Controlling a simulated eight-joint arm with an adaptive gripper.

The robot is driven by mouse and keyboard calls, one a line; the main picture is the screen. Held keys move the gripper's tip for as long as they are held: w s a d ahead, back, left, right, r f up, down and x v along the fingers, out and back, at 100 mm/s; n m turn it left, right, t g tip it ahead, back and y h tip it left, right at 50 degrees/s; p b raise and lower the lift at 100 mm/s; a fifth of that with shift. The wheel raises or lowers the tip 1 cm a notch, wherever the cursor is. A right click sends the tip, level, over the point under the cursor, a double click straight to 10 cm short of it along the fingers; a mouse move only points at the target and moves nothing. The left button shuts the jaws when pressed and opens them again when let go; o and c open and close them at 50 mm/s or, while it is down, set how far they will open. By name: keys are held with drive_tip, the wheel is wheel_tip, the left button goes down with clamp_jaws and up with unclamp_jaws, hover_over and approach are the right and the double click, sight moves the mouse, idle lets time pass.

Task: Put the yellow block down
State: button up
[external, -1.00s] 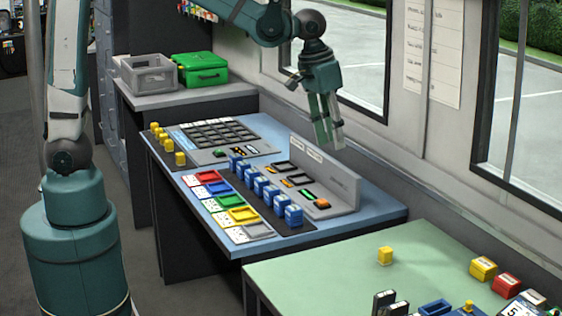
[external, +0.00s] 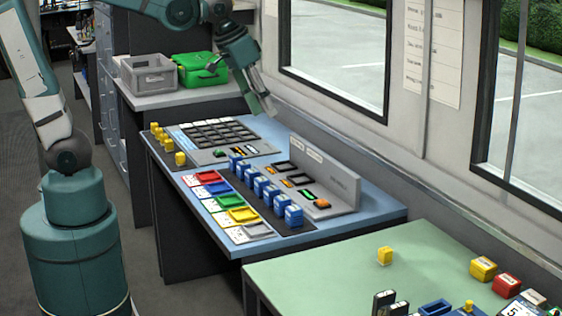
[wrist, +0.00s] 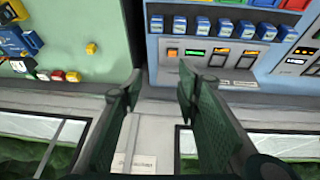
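A small yellow block (external: 385,256) stands alone on the green table (external: 330,275); the wrist view also shows it (wrist: 91,48), left of my fingers. Several small yellow blocks (external: 167,145) stand in a row at the left edge of the blue table (external: 375,207). A larger yellow block (external: 483,268) is by the right side of the green table. My gripper (external: 262,106) hangs above the far end of the blue table, tilted. In the wrist view its two fingers (wrist: 158,88) are spread apart with nothing between them. It is away from every yellow block.
The blue table carries a row of blue blocks (external: 260,187), coloured trays (external: 232,216), a grid panel (external: 212,135) and an upright grey panel (external: 340,185). A grey crate (external: 148,75) and a green case (external: 203,70) stand behind. The window wall runs along the right.

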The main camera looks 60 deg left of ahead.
drive_tip(key=s+a+f+t, duration=0.2)
drive_tip(key=s+a, duration=0.6)
drive_tip(key=s, duration=0.4)
drive_tip(key=shift+s+a+f+y, duration=0.2)
drive_tip(key=shift+a+y, duration=0.1)
drive_tip(key=shift+y, duration=0.1)
drive_tip(key=shift+o, duration=0.3)
drive_tip(key=shift+r, duration=0.1)
